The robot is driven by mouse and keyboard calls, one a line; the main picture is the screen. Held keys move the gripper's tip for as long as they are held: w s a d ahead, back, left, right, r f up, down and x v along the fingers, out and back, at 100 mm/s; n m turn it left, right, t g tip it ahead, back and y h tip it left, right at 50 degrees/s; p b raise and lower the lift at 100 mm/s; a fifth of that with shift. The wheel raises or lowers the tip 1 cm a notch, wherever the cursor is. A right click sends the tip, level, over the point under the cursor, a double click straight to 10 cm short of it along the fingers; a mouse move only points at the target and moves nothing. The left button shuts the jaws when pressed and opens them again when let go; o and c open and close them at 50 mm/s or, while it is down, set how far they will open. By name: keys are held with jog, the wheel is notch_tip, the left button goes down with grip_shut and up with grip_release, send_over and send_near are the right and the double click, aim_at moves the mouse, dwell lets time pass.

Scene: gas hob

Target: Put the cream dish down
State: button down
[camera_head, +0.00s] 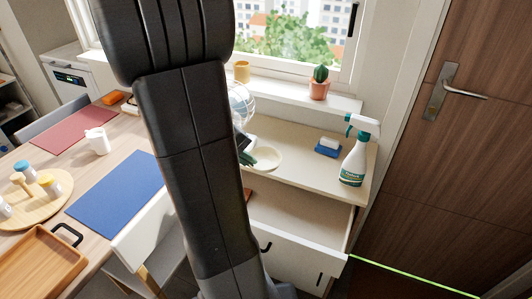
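The cream dish (265,159) shows just right of my dark arm, over the top of the cream cabinet (310,168). Its left part is hidden. A small part of my gripper (246,152) shows at the dish's left edge, dark with a greenish tip. My arm hides most of the gripper, so I cannot tell whether its fingers are closed on the dish. I cannot tell whether the dish touches the cabinet top.
A spray bottle (356,155) and a blue-and-white sponge (328,146) stand on the cabinet's right part. A wire globe (240,104) is behind the dish. An open drawer (298,220) juts out below. A potted cactus (319,84) is on the sill.

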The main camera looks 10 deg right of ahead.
aim_at(265, 154)
jog(key=w+d, duration=0.2)
jog(key=w, duration=0.1)
jog(key=w+d+f+p, duration=0.1)
jog(key=w+d, duration=0.1)
jog(key=w, duration=0.1)
jog(key=w+d+f, duration=0.1)
jog(key=w+d, duration=0.1)
jog(key=w, duration=0.1)
notch_tip(265, 154, down, 5)
jog(key=shift+d+r, duration=0.1)
jog(key=shift+r, duration=0.1)
jog(key=shift+w+d+f, duration=0.15)
jog(key=shift+w+f, duration=0.05)
jog(key=shift+w, duration=0.15)
jog(key=shift+f, duration=0.2)
jog(key=c, duration=1.7)
grip_release()
